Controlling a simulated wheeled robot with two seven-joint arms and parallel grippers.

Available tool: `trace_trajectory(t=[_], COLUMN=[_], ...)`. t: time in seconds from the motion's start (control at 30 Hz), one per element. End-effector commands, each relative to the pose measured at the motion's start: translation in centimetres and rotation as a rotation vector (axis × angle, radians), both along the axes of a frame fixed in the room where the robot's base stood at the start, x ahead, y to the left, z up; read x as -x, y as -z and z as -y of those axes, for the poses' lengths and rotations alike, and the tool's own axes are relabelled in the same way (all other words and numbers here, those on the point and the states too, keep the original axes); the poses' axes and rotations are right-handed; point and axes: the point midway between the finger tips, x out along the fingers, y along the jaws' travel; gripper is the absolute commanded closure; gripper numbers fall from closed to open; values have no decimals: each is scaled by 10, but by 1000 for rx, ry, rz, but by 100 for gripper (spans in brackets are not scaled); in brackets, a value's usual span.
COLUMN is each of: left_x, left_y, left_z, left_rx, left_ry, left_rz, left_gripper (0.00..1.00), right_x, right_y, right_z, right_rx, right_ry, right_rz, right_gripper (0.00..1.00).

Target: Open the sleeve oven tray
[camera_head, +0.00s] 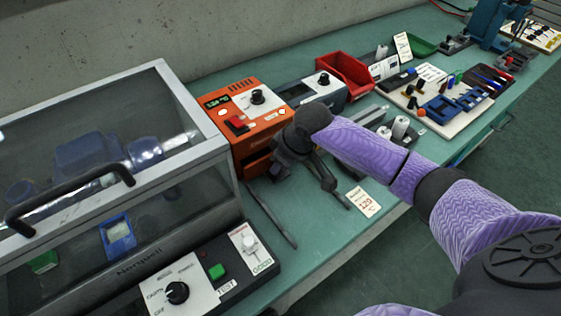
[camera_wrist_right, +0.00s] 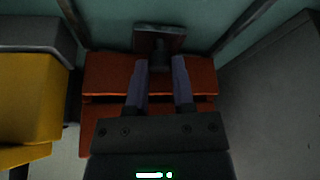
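The sleeve oven is the orange box (camera_head: 243,118) with a display, a red switch and a black knob, on the bench at centre left. My right gripper (camera_head: 279,170) is down at its lower front, seen mostly from behind in the head view. In the right wrist view, the gripper's two fingers (camera_wrist_right: 160,75) stand apart on either side of a dark stem with a broad end piece, apparently the tray handle (camera_wrist_right: 158,40). Orange surface (camera_wrist_right: 107,72) lies behind them. Contact with the handle is unclear. The tray front is mostly hidden in the head view. My left gripper is not in view.
A clear-lidded test cabinet (camera_head: 185,160) stands close left of the oven. A grey-blue device (camera_head: 318,88) and a red bin (camera_head: 344,72) stand to its right. A "129" card (camera_head: 364,202) lies on the bench (camera_head: 318,240). Dark bars flank the gripper.

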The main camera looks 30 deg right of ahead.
Motion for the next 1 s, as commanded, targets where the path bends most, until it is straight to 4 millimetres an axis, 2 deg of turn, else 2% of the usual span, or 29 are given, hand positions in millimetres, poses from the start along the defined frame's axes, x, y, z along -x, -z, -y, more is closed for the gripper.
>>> trace_trajectory(t=[0.03,0.1,0.5,1.0], left_x=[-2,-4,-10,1], left_y=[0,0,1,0], left_z=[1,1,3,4], left_rx=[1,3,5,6], left_ry=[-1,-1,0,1], left_rz=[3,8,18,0], left_gripper=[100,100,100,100], right_x=[0,0,0,0], right_y=[0,0,0,0], right_z=[0,0,0,0], right_rx=[0,0,0,0], right_ry=[0,0,0,0], right_rz=[0,0,-1,-1], right_gripper=[86,100,100,100])
